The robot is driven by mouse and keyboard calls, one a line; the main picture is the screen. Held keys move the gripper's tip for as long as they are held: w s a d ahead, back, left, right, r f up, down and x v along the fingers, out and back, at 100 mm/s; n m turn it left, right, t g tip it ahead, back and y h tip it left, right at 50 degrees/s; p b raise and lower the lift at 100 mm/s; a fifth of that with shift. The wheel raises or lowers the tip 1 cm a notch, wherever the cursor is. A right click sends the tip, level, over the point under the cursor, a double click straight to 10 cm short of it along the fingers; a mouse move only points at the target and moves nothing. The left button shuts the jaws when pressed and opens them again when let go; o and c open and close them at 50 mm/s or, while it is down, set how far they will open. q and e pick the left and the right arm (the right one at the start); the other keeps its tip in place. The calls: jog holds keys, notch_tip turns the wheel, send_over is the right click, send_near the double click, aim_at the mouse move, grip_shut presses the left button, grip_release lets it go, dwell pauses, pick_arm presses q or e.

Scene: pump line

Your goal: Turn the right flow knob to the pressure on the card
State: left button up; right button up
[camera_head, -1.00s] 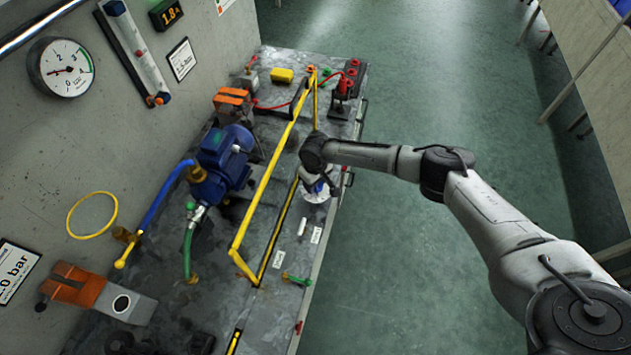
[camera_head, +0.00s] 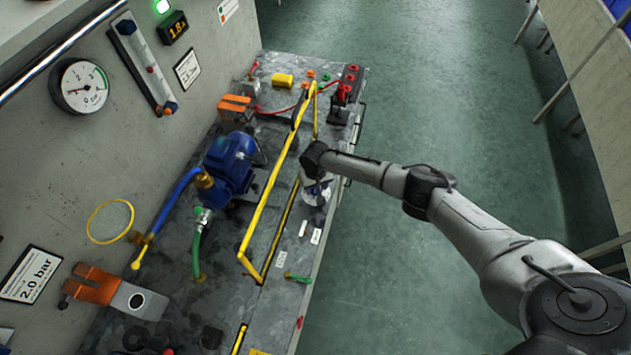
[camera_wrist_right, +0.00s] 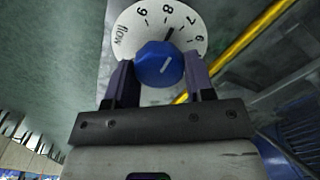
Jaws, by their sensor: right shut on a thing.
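The right flow knob is a blue knob (camera_wrist_right: 160,65) on a white dial (camera_wrist_right: 190,28) marked "flow" in the right wrist view. My right gripper (camera_wrist_right: 160,82) is shut on it, one finger on each side. The knob's white line leans slightly right of up, and a dark mark lies near the 8. In the head view my right gripper (camera_head: 316,185) is at the bench's right edge, its fingers mostly hidden. The card (camera_head: 30,274) on the wall reads 2.0 bar. The round gauge (camera_head: 86,87) has its needle toward the left; its exact value is too small to read. My left gripper is out of view.
A yellow rail (camera_head: 270,190) runs along the bench beside my right arm. A blue pump motor (camera_head: 231,160), hoses and an orange clamp (camera_head: 96,285) occupy the bench's left side. The floor (camera_head: 420,100) to the right is clear.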

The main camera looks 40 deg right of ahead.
jog(key=shift+m+p, duration=0.5)
jog(key=shift+m, duration=0.2)
jog(key=o, duration=0.9)
jog(key=shift+r, duration=0.25)
jog(key=shift+r+p, duration=1.25)
jog(key=shift+r, duration=5.45)
